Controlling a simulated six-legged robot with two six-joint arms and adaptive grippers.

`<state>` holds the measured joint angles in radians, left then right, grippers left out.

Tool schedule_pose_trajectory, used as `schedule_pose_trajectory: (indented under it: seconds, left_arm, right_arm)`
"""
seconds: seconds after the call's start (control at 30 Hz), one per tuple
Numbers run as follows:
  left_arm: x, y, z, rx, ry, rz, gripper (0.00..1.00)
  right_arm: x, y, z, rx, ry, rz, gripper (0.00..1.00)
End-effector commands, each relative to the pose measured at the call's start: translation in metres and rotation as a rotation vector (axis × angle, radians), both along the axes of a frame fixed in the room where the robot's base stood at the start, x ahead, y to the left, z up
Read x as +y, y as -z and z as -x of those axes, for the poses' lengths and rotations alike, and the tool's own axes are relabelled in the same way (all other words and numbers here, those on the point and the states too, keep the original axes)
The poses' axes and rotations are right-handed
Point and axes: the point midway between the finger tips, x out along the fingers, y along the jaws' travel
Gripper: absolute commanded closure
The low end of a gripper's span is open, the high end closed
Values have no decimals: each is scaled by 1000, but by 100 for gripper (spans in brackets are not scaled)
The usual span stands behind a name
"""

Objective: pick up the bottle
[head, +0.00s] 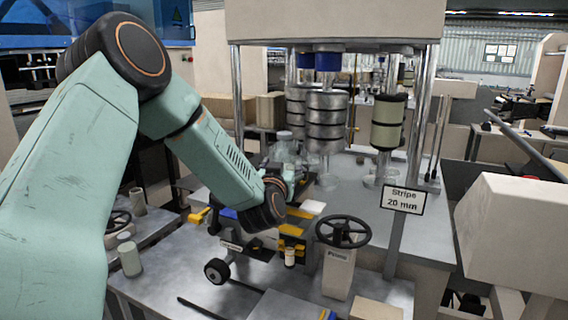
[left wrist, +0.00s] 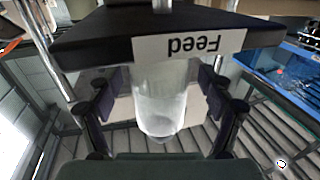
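A clear, whitish bottle (left wrist: 160,98) stands out in the middle of the left wrist view, between the two fingers of my left gripper (left wrist: 160,108). Narrow gaps seem to show between the finger pads and the bottle's sides, so the gripper looks open around it. A dark plate with a "Feed" label (left wrist: 190,44), upside down in this view, covers one end of the bottle. In the head view my left gripper (head: 290,172) is at the machine table, beside a pale see-through shape (head: 283,148) that seems to be the bottle. My right gripper is not in view.
The steel machine table (head: 415,240) carries rollers (head: 326,122), upright posts, a black handwheel (head: 342,232) and a "Stripe 20 mm" sign (head: 403,200). Pale cylinders (head: 130,258) stand at the table's left. A beige box (head: 515,235) is at the right.

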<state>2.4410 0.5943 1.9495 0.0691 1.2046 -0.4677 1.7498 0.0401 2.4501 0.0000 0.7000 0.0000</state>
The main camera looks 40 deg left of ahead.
Motion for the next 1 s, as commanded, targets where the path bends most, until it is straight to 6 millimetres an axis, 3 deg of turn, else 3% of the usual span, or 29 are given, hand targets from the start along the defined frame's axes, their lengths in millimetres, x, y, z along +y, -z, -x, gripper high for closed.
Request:
schedule_pose_trajectory:
  seconds: [0.8, 1.0]
  left_arm:
    - [0, -2, 0, -4, -1, -2, 91]
    - [0, -2, 0, -4, -1, -2, 91]
  right_arm:
    - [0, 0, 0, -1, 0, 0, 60]
    - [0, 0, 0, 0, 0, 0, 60]
